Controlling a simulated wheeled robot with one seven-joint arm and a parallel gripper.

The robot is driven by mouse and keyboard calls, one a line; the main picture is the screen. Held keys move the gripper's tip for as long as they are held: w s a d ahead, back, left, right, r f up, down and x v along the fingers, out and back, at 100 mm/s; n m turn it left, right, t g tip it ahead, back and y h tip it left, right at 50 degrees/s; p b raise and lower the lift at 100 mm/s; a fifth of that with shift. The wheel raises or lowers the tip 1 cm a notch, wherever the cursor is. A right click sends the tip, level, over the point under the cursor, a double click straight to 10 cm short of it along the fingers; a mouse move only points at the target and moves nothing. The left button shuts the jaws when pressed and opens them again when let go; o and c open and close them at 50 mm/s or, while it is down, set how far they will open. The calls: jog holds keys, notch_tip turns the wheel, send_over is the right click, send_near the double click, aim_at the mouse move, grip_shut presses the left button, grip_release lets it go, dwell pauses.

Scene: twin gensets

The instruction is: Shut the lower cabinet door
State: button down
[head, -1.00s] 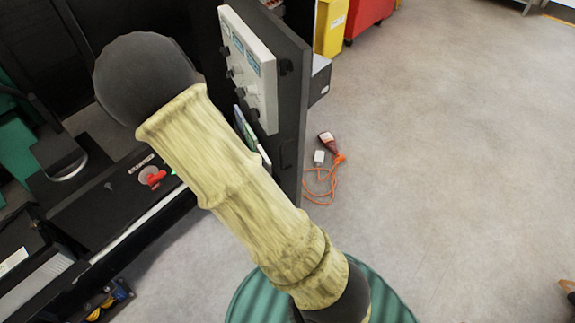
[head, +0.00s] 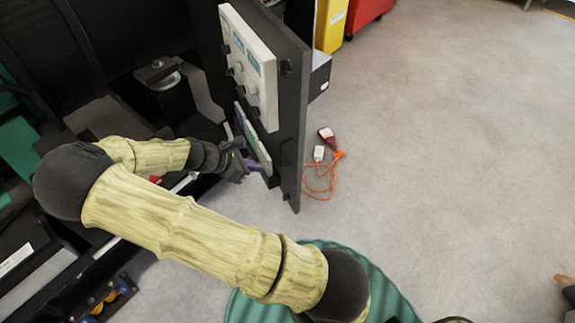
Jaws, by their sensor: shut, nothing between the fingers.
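The dark cabinet door (head: 293,125) stands open in the head view, seen nearly edge-on. My arm reaches across the front of the cabinet. My gripper (head: 256,167) is shut and empty, close to the lower inner face of the door, beside a green-edged plate fixed there. I cannot tell whether it touches the door. Part of the cabinet interior (head: 110,115) is hidden behind my arm.
A yellow bin (head: 330,25) and a red bin (head: 366,14) stand behind the door. A red and black handheld device (head: 327,137) with an orange cord (head: 322,178) lies on the floor just right of the door.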

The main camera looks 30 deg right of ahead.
aim_at(296, 167)
jog(key=p+x, duration=0.1)
jog(key=x, duration=0.2)
jog(key=d+r+p+x, duration=0.1)
jog(key=x, duration=0.3)
jog(key=p+x, duration=0.1)
jog(key=x, duration=0.3)
jog(key=shift+s+d+r, duration=0.15)
jog(key=shift+d+r, duration=0.15)
jog(key=shift+d, duration=0.2)
jog(key=shift+d+f+p, duration=0.1)
jog(key=shift+d+p, duration=0.25)
jog(key=shift+d, duration=0.1)
